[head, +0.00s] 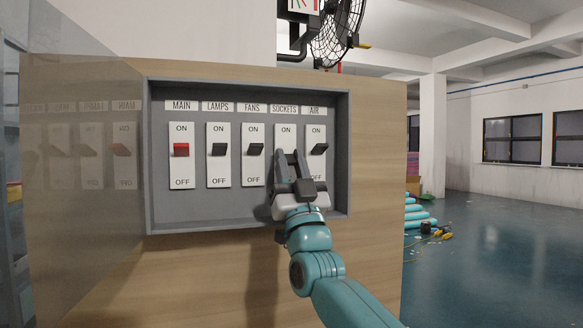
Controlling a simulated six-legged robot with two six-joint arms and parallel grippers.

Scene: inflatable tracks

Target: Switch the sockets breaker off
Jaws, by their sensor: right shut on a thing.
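The sockets breaker (286,132) is a white plate marked ON at the top, fourth from the left in a grey breaker box (240,226). My right gripper (292,156) comes up from the lower right, in front of this plate. Its fingers are shut on the sockets lever, which they hide, so I cannot tell whether the lever is up or down. The OFF mark below is hidden too. My left gripper is not in view.
The main breaker with a red lever (181,149), the lamps breaker (219,168), the fans breaker (253,171) and the air breaker (317,170) share the box. A glossy see-through panel (90,200) at left mirrors them. Blue floor (490,235) lies open at right.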

